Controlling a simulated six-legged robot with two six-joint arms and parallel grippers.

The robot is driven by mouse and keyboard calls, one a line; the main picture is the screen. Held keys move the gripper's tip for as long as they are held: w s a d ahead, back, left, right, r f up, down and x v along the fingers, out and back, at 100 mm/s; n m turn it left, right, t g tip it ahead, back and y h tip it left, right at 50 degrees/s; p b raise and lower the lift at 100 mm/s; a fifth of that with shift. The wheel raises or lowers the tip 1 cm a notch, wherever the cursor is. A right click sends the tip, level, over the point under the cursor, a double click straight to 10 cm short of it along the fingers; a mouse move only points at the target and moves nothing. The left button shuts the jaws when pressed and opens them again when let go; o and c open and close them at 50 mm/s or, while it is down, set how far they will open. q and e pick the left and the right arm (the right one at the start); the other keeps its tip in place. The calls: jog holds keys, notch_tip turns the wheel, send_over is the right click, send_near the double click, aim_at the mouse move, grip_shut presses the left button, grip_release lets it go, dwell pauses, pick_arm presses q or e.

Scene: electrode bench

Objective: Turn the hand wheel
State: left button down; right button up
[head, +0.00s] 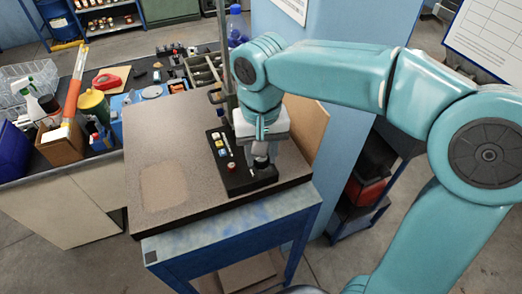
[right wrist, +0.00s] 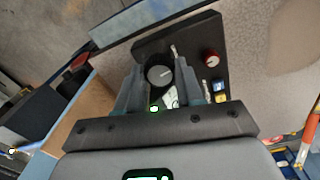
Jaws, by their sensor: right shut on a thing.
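The hand wheel is a round black knob with a grey top face and a light pointer mark; it shows in the right wrist view (right wrist: 158,73). In the head view only part of the dark wheel (head: 261,163) shows under my right gripper (head: 260,152). The wheel sits on a black control panel (head: 245,184), near its right front end. My right gripper points down at the panel, with one finger on each side of the wheel, shut on it. In the right wrist view the gripper (right wrist: 160,82) has the wheel between its fingers. My left gripper is out of view.
The panel also carries a red knob (right wrist: 211,57), yellow and blue buttons and small toggle switches close to the wheel. It lies on a speckled board (head: 160,150) on a blue-framed bench (head: 240,237). A cluttered table with bottles and tools stands behind left.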

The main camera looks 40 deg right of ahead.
jog(key=shift+w+r, duration=0.1)
jog(key=o, duration=1)
jog(key=shift+o, duration=0.2)
notch_tip(320, 180, up, 16)
jog(key=p, duration=0.1)
jog(key=shift+r+p, duration=0.15)
jog(key=shift+p, duration=0.15)
jog(key=shift+s, duration=0.2)
